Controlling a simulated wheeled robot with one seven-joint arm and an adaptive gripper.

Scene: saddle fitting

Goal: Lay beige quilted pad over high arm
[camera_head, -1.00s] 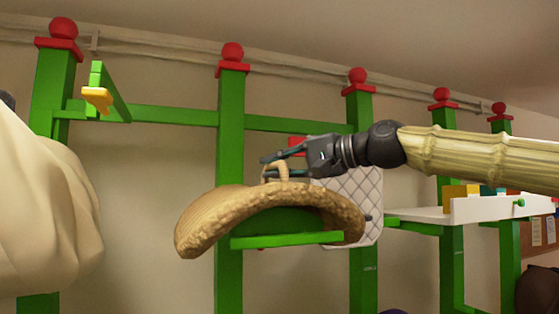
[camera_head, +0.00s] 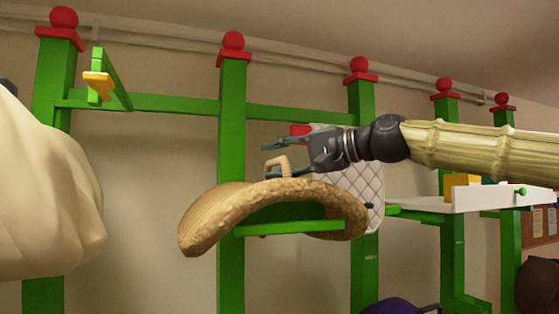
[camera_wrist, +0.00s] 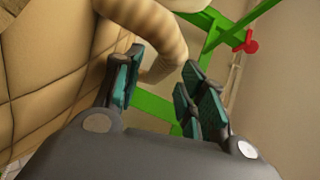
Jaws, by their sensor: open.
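The beige quilted pad (camera_head: 265,204), with a fuzzy edge and a loop handle (camera_head: 277,167) on top, lies draped in an arch over a green arm (camera_head: 290,228) on the middle post. My gripper (camera_head: 283,158) is open at the handle, one finger above and one lower by the loop. In the wrist view the loop (camera_wrist: 166,45) stands between the spread fingers (camera_wrist: 160,85), with quilted fabric (camera_wrist: 40,75) at left. I cannot tell whether a finger touches the loop. Another green arm with a yellow tip (camera_head: 98,84) juts out bare at upper left.
A white quilted pad (camera_head: 372,190) hangs just behind, at right. A white shelf (camera_head: 480,200) holds small coloured things further right. A large cream draped shape (camera_head: 45,195) fills the left edge. Green posts with red balls (camera_head: 233,41) line the wall.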

